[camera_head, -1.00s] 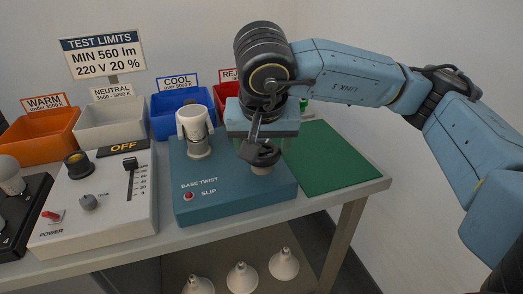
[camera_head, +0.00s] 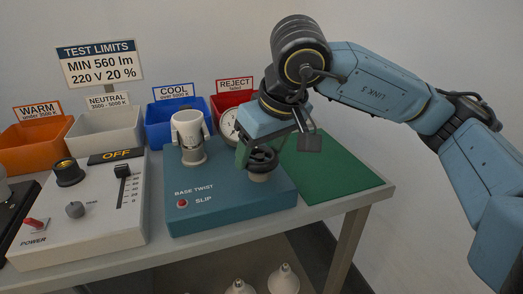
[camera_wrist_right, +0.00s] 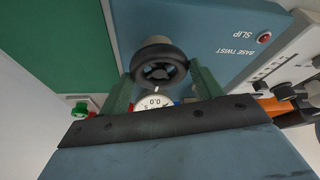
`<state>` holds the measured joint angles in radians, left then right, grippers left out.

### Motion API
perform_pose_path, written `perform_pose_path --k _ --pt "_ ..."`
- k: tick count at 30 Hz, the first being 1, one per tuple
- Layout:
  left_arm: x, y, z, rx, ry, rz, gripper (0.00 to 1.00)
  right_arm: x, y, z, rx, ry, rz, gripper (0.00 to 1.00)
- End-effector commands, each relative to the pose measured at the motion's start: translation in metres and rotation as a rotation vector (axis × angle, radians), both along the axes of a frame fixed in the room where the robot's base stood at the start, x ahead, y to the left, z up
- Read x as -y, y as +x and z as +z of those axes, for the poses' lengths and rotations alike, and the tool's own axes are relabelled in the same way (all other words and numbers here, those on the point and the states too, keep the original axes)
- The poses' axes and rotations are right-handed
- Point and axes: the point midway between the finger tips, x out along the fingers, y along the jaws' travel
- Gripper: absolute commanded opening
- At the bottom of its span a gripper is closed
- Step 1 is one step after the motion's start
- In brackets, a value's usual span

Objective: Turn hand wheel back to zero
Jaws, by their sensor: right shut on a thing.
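The black hand wheel (camera_head: 263,160) stands on a pale stub at the right of the teal BASE TWIST box (camera_head: 230,204). It also shows in the right wrist view (camera_wrist_right: 160,66), between two green fingers. My right gripper (camera_head: 254,154) is shut on the wheel, with a finger on either side of it. A white round dial (camera_head: 228,124) stands behind the box, partly hidden by my gripper. In the right wrist view the dial (camera_wrist_right: 154,102) shows "0.0" and "5", but its needle reading is unclear. My left gripper is out of view.
A white lamp socket (camera_head: 188,130) stands on the box, left of the wheel. A control panel (camera_head: 110,215) marked OFF sits further left. Colored bins line the back, including a red REJECT bin (camera_head: 222,102). A clear green mat (camera_head: 325,175) lies to the right.

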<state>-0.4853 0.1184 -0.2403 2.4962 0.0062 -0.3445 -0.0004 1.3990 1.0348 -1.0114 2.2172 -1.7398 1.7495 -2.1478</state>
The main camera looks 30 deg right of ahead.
Motion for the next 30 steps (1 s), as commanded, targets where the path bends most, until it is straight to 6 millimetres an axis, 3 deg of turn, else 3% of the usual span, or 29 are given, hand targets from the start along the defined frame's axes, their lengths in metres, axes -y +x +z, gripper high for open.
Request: perform_pose_path --k 14,15,20,30 --pt "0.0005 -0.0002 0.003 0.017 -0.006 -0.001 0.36 0.0003 -0.0004 -0.0003 -0.003 -0.001 0.015 0.42" --pt "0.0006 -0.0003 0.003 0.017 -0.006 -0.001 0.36 0.0003 -0.0004 -0.0003 -0.003 -0.001 0.015 0.66" --pt "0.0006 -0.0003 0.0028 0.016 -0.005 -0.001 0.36 0.0002 -0.0002 -0.0002 -0.002 -0.001 0.014 0.87" --pt "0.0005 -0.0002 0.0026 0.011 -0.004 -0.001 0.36 0.0003 -0.0005 0.0016 -0.001 0.0 0.014 0.87"
